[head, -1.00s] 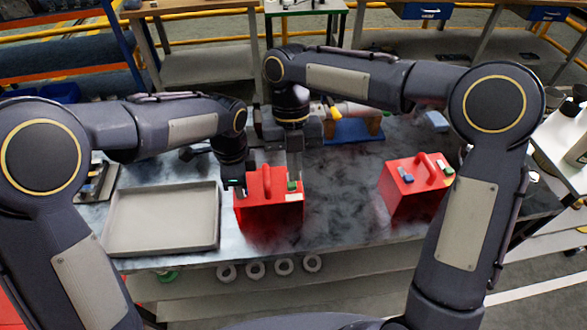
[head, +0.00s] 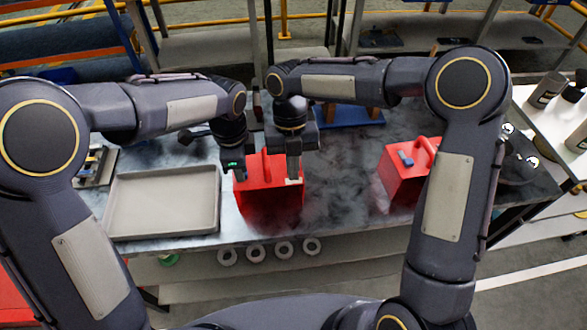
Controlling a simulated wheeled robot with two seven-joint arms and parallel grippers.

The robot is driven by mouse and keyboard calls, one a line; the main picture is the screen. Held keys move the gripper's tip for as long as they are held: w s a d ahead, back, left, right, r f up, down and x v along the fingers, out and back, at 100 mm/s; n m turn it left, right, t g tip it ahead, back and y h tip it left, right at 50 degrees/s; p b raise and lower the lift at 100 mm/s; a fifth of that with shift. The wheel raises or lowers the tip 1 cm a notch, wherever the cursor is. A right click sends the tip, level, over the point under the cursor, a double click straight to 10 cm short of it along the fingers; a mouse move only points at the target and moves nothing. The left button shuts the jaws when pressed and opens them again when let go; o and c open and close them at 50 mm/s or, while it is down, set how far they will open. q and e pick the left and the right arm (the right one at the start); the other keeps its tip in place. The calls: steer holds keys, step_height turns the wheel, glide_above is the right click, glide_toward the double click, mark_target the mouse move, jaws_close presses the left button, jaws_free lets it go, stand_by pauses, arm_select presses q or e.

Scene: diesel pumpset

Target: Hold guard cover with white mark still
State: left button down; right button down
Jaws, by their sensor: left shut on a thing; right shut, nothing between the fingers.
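A red guard cover (head: 268,204) stands on the workbench in the middle of the head view. My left gripper (head: 236,176) is at its top left edge and is shut on it; the exact grip is hard to see. My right gripper (head: 293,178) is shut and empty, pointing down at the cover's top right corner. A small pale patch shows by its fingertips; I cannot tell whether it is a white mark.
An empty grey tray (head: 160,236) lies left of the middle cover. A blue stand (head: 350,117) is at the back of the bench. Bare bench top (head: 345,185) lies between the two covers. Bottles (head: 545,90) stand on a white side table at the right.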

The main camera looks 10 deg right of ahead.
steer(key=shift+w, duration=1.55)
steer(key=s, duration=0.4)
steer(key=shift+s, duration=0.1)
steer(key=v, duration=1)
arm_select(q)
steer(key=c, duration=1.2)
jaws_free()
steer(key=shift+c, duration=0.2)
